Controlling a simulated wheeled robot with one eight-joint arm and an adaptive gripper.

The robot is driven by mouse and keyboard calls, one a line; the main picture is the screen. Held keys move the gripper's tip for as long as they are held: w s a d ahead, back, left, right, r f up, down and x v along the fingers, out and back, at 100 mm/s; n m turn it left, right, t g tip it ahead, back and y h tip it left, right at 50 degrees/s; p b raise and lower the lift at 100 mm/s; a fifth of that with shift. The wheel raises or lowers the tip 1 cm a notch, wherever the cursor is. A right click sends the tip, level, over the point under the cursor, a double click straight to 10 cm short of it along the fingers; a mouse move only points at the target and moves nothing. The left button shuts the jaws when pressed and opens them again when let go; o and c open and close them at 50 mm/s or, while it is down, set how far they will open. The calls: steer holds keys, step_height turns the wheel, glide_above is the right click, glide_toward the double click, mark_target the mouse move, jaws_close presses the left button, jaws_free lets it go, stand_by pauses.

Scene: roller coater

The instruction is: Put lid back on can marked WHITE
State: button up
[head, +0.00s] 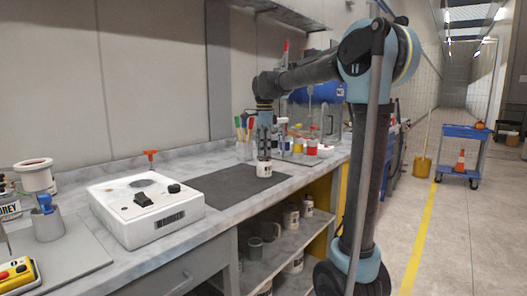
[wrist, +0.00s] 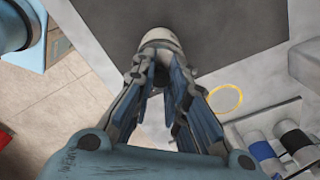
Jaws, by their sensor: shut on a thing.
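A small pale can (head: 264,170) with dark marking stands on the dark mat on the counter. The marking is too small to read. My gripper (head: 264,156) points straight down just over the can's top. In the wrist view my gripper (wrist: 158,78) is shut on a pale round thing (wrist: 162,40) at its fingertips, above the dark mat. The fingers hide part of it, and I cannot tell whether it is the lid or the can itself, nor whether a lid is seated on the can.
The dark mat (head: 228,190) is mostly clear. A white box device (head: 145,208) stands left of it. Jars with colored contents (head: 311,147) stand behind right. A yellow ring (wrist: 225,100) lies beside the mat. Several cans stand on the shelf (head: 270,260) below.

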steer(key=o, duration=1.3)
steer(key=shift+r, duration=0.15)
steer(key=shift+r, duration=3.35)
jaws_close()
